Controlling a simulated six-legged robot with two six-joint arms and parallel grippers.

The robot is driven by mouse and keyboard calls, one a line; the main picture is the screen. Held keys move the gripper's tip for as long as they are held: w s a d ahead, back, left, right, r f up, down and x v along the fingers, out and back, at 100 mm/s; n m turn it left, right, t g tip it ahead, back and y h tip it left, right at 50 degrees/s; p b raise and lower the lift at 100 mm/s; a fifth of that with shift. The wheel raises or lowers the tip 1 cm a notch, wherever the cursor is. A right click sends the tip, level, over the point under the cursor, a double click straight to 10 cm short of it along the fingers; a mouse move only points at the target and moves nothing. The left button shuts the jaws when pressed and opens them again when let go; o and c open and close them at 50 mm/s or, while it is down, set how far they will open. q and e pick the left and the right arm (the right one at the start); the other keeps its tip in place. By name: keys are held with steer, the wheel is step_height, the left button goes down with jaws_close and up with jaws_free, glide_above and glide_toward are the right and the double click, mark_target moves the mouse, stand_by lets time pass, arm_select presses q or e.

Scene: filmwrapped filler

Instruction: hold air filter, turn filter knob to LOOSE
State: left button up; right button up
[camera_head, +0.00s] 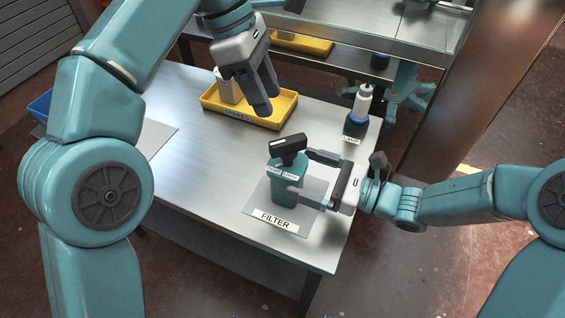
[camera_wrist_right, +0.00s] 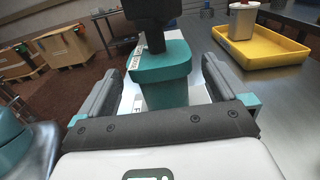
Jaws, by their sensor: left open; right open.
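The air filter (camera_head: 287,187) is a teal box standing upright on a grey mat (camera_head: 310,213) with a "FILTER" label. Its black knob (camera_head: 288,148) sits on top, above a small white label strip. My right gripper (camera_head: 303,172) is open, with its fingers reaching either side of the filter from the right. In the right wrist view the filter body (camera_wrist_right: 165,75) stands between the two open fingers, with gaps visible, and the knob (camera_wrist_right: 152,12) rises above it. My left gripper (camera_head: 262,106) is open and empty, above the front of the yellow tray, up and left of the filter.
A yellow tray (camera_head: 288,103) labelled "SPARES" holds a pale container (camera_head: 229,88). A white bottle (camera_head: 362,103) stands in a dark holder at the "LAMP" label, near the table's right edge. The table's left front (camera_head: 200,190) is clear. A brown post (camera_head: 490,90) rises at right.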

mark_target(282, 165)
steer(key=x, duration=0.6)
steer(key=c, duration=1.2)
steer(key=o, duration=0.6)
steer(key=c, duration=0.4)
steer(key=shift+c, duration=0.2)
